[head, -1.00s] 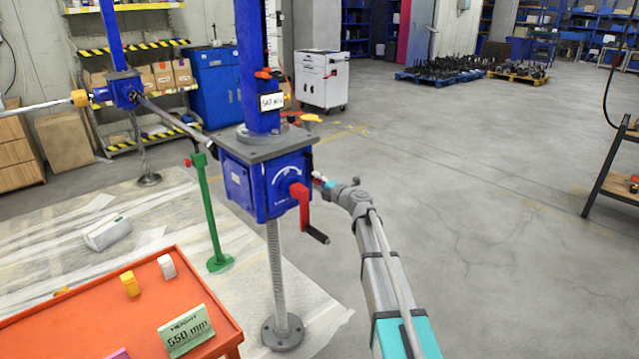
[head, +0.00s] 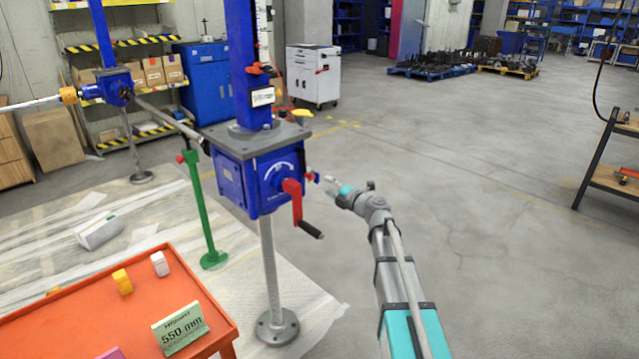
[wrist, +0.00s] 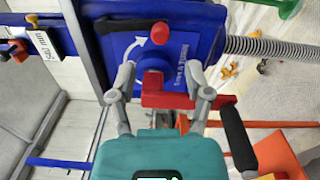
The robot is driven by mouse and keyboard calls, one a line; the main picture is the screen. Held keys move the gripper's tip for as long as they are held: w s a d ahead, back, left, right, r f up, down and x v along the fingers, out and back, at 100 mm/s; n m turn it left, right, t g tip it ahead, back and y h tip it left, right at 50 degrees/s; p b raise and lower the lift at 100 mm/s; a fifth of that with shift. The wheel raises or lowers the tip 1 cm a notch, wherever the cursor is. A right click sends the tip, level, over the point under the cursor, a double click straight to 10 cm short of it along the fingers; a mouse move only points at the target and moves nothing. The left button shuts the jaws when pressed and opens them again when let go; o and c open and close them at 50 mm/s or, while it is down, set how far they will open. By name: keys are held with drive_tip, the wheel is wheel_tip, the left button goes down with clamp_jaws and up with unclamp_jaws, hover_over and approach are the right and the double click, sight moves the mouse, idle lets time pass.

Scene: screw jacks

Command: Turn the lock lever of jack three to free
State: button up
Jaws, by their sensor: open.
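The near jack has a blue gearbox (head: 262,180) with a white arrow and a red crank (head: 296,205) with a black grip. I cannot read a number on it. A small red knob (head: 312,177) at the gearbox's right side may be the lock lever; it also shows in the wrist view (wrist: 150,38). My gripper (head: 331,184) is open, empty and a little right of this knob. In the wrist view, my gripper (wrist: 162,92) has the red crank (wrist: 170,97) showing between its fingers; contact cannot be told. The lever's setting is unclear.
An orange table (head: 60,330) at the lower left bears a green "550 mm" card (head: 180,328). A green stand (head: 203,215) and another blue jack (head: 115,88) are to the left.

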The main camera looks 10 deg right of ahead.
drive_tip(key=shift+v, duration=1.55)
drive_tip(key=shift+c, duration=0.2)
drive_tip(key=c, duration=0.4)
drive_tip(key=shift+w+d+n, duration=0.15)
drive_tip(key=shift+n, duration=0.55)
clamp_jaws()
drive_tip(key=w+d+f+n+g+y+b, duration=0.1)
drive_tip(key=w+d+n, duration=0.1)
drive_tip(key=n, duration=1.4)
drive_tip(key=w+d+f+n+g+y+b, duration=0.1)
drive_tip(key=w+d+n+y, duration=0.1)
drive_tip(key=n, duration=1.5)
drive_tip(key=w+d, duration=0.1)
drive_tip(key=d, duration=0.1)
drive_tip(key=shift+w+d+n+g+y+b, duration=0.3)
drive_tip(key=shift+d+b, duration=0.05)
drive_tip(key=shift+d, duration=0.05)
